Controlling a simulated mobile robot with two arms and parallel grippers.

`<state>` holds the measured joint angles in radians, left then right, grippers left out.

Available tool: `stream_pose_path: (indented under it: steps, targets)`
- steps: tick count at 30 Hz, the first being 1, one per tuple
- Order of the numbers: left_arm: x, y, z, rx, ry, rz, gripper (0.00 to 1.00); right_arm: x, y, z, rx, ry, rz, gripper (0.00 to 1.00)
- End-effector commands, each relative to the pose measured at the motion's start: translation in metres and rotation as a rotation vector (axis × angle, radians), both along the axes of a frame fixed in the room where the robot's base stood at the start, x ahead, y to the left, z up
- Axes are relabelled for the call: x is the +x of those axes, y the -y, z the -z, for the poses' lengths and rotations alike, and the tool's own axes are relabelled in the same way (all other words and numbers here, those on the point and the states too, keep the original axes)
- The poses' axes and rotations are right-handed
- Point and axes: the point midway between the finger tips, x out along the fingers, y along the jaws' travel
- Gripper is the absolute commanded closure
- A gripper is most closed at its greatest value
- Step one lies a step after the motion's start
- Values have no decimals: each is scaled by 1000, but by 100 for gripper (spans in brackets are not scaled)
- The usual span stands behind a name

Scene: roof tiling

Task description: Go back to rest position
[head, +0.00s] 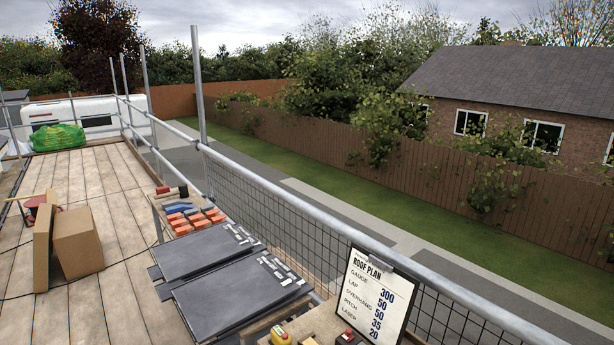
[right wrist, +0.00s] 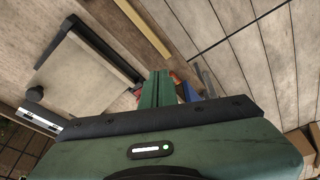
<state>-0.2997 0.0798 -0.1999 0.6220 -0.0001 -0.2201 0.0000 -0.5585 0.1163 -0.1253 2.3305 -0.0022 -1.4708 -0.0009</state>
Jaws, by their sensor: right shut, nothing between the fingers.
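My right gripper (right wrist: 158,88) shows in the right wrist view. Its green fingers are together and nothing shows between them. Small red and blue things sit partly hidden behind the fingers, too covered to name. A wooden surface lies beyond them. Neither of my grippers shows in the head view, and my left gripper is in no view.
A guard rail (head: 369,272) with mesh runs along the scaffold edge. Grey slates (head: 235,300) lie in two stacks, with a roof plan board (head: 371,300) nearby. Cardboard boxes (head: 88,243) and a green bag (head: 58,137) stand on the boards. The boards' middle is mostly clear.

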Motion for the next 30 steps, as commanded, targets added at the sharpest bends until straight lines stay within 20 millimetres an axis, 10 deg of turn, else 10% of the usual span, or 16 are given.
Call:
stream_pose_path:
  steps: [14,24,30]
  targets:
    - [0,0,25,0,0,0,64,-7,-2,188,-2,-73,-11,100]
    - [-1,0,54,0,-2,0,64,-106,13,383,-13,-159,-29,100]
    - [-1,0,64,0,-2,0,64,-170,25,435,-18,-192,-37,100]
